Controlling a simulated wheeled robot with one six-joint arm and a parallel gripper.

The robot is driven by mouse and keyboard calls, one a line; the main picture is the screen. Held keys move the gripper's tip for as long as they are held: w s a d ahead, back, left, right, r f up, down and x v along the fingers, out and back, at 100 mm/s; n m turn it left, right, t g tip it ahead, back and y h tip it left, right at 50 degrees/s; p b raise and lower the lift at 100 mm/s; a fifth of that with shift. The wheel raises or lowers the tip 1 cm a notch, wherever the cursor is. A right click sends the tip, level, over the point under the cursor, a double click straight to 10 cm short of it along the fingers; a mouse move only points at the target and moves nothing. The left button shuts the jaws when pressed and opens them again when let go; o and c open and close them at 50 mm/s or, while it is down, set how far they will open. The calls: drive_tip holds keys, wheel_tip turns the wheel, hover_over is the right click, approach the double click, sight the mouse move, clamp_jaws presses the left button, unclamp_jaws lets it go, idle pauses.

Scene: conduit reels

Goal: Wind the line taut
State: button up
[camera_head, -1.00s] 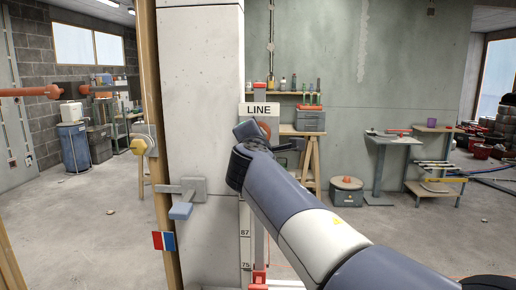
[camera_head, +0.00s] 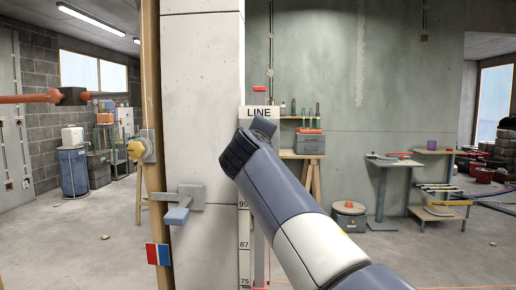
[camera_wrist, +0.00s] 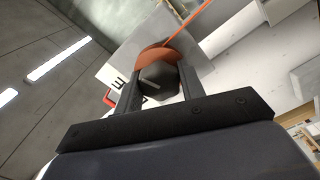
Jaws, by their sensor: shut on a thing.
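The white LINE plate (camera_head: 259,113) is fixed beside the pale pillar in the head view. In the wrist view, a dark faceted knob (camera_wrist: 158,78) sits in front of an orange round reel (camera_wrist: 172,50). An orange line (camera_wrist: 196,17) runs from the reel toward the top right; I cannot tell how taut it is. My gripper (camera_wrist: 158,90) has one finger on each side of the knob and is shut on it. In the head view my arm's end hides the reel and knob.
A grey bracket with a blue lever (camera_head: 178,215) juts from the pillar (camera_head: 202,100), left of my arm. A wooden post (camera_head: 151,90) with a yellow knob (camera_head: 136,150) stands further left. A marked scale (camera_head: 244,245) runs below the LINE plate. Small tables stand at right.

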drive_tip(key=m+b, duration=0.1)
drive_tip(key=m, duration=0.1)
drive_tip(key=m+b, duration=0.1)
drive_tip(key=m, duration=0.1)
drive_tip(key=shift+f+m, duration=0.2)
drive_tip(key=shift+m, duration=0.1)
drive_tip(key=m+b, duration=0.2)
drive_tip(key=m, duration=0.2)
drive_tip(key=shift+m, duration=0.3)
drive_tip(key=m+b, duration=0.1)
drive_tip(key=m, duration=0.3)
drive_tip(key=shift+m, duration=0.3)
drive_tip(key=shift+m+b, duration=0.6)
drive_tip(key=shift+m, duration=1.2)
drive_tip(key=o, duration=1)
drive_tip(key=shift+r, duration=0.15)
